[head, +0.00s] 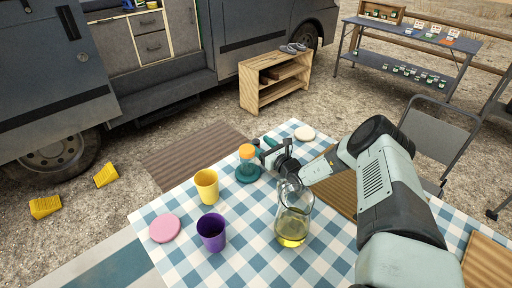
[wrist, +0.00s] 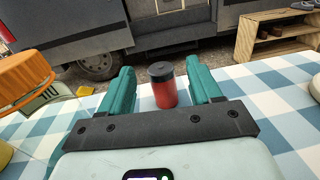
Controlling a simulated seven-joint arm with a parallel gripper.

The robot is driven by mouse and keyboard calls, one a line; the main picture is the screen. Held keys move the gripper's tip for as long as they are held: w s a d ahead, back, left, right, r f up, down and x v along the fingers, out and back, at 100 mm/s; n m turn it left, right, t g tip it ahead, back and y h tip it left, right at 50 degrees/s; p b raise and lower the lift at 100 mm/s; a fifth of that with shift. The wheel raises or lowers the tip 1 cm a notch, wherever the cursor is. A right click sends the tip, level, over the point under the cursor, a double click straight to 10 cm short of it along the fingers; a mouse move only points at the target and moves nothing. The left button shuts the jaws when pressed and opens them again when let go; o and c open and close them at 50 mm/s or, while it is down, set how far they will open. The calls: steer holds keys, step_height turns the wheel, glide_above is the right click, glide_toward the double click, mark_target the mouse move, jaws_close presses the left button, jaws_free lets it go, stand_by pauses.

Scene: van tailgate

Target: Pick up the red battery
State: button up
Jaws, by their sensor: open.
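The red battery (wrist: 165,93) is a red cylinder with a black top. It stands upright on the checked tablecloth in the wrist view, and its lower part is hidden behind my gripper's dark crossbar. My gripper (wrist: 160,76) is open, with one teal finger on each side of the battery. The battery looks nearer the right finger, with a wider gap on the left; I cannot tell whether it touches. In the head view my gripper (head: 266,146) is low over the table's far edge, and I cannot make out the battery there.
An orange-topped object (head: 247,153) stands close left of my gripper. A yellow cup (head: 206,186), a purple cup (head: 211,233), a pink disc (head: 165,228) and a glass jug (head: 293,222) of yellow liquid share the table. A wooden board (head: 338,190) lies right.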

steer(key=shift+f+x, duration=0.2)
steer(key=shift+x, duration=2.55)
steer(key=shift+c, duration=0.2)
steer(key=c, duration=1.1)
